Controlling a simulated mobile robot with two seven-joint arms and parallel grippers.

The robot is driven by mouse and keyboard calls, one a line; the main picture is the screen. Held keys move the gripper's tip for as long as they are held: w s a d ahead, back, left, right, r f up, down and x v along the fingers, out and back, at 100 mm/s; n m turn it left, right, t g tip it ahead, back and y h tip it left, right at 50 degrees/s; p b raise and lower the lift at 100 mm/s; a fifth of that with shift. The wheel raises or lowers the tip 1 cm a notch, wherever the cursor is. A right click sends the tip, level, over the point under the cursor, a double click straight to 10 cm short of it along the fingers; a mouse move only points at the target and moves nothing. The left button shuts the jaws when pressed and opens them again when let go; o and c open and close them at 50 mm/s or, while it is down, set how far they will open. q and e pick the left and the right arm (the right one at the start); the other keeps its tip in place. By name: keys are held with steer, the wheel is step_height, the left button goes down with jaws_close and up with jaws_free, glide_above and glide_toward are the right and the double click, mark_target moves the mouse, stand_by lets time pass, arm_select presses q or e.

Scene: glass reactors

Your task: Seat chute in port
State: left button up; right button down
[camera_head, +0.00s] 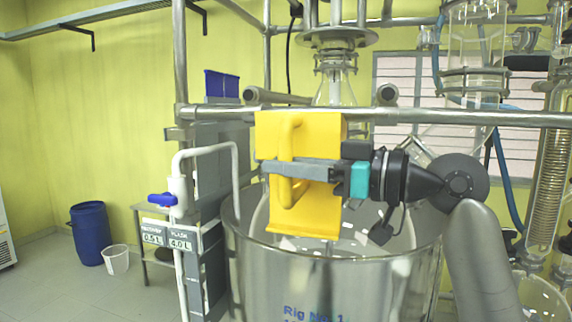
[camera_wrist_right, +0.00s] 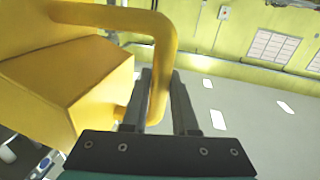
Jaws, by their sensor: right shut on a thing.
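The yellow chute (camera_head: 322,135) is held upright in front of the glass vessel in the head view. My right gripper (camera_head: 285,168) comes in from the right and is shut on the chute's looped handle. In the right wrist view the handle of the chute (camera_wrist_right: 162,65) passes between the two fingers of the gripper (camera_wrist_right: 165,100). The chute's lower end is over the opening of the steel vessel (camera_head: 330,285) marked "Rig No 1", or in front of it; I cannot tell which. The port is not clearly visible and may be hidden behind the chute. My left gripper is not in view.
A horizontal steel rail (camera_head: 480,118) crosses behind the chute. Glassware (camera_head: 475,60) and coiled tubing fill the right. A blue drum (camera_head: 90,233) and white bin (camera_head: 116,259) stand on the floor far left.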

steer(key=shift+w+d+f+b, duration=0.2)
steer(key=shift+w+f+b, duration=0.15)
steer(key=shift+w+f, duration=0.25)
steer(key=shift+w+d+f+b, duration=0.2)
steer(key=shift+w+f+b, duration=0.15)
steer(key=shift+w, duration=0.3)
stand_by(0.4)
steer(key=c, duration=0.8)
jaws_free()
steer(key=shift+c, duration=0.2)
steer(key=shift+f, duration=0.1)
steer(key=shift+d+f, duration=0.1)
steer(key=shift+d+b, duration=0.55)
steer(key=shift+d, duration=0.45)
steer(key=b, duration=0.2)
glide_toward(294, 194)
steer(key=shift+w+a+r, duration=0.1)
steer(key=shift+r, duration=0.85)
